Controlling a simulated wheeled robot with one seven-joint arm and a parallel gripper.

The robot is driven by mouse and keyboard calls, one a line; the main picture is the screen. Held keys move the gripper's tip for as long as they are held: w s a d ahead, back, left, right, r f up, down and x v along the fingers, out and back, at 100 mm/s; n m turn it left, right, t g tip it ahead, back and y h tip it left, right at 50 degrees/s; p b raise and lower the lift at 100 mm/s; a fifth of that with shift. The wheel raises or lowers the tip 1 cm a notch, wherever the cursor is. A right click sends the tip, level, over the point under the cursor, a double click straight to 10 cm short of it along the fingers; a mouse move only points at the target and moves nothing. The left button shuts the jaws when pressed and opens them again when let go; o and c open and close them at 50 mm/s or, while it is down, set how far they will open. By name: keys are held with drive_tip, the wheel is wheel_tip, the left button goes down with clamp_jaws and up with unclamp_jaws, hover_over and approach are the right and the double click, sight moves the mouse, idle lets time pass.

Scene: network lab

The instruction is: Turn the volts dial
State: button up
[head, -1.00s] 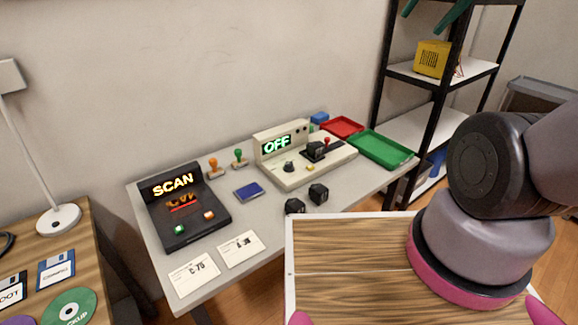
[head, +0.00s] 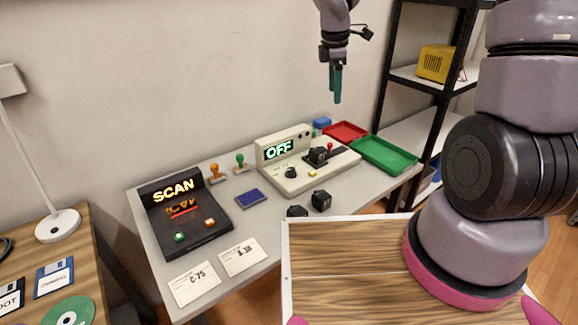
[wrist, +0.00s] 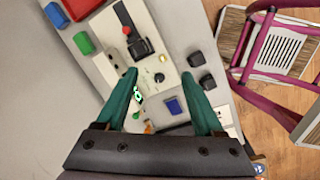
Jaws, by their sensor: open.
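A beige device (head: 303,178) on the grey table has a lit display (head: 279,149) reading OFF. A black round knob (head: 291,172) sits on its front left, which I take as the volts dial; its label is too small to read. In the wrist view the knob (wrist: 160,77) lies below and between the fingertips. My gripper (head: 337,99) hangs high above the device's back right side, fingers pointing down. Its two teal fingers (wrist: 159,75) are apart, with nothing between them and not touching the device.
The device also carries a black switch block (head: 318,156), a red-topped lever (head: 330,146) and a yellow button (head: 312,173). A SCAN console (head: 184,222) stands to the left. Green (head: 391,155) and red (head: 345,131) trays lie right. Black cubes (head: 321,201) sit at the front edge.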

drive_tip(key=w+a+f+n+g, duration=0.1)
drive_tip(key=w+a+f+n, duration=0.1)
drive_tip(key=a+f+n, duration=0.45)
drive_tip(key=n+y, duration=0.1)
drive_tip(key=n, duration=0.4)
hover_over(291, 169)
wheel_tip(291, 169, down, 11)
drive_tip(key=shift+m+g, duration=0.25)
drive_tip(key=shift+g, duration=0.15)
wheel_tip(291, 169, down, 11)
drive_tip(key=shift+f, duration=0.1)
clamp_jaws()
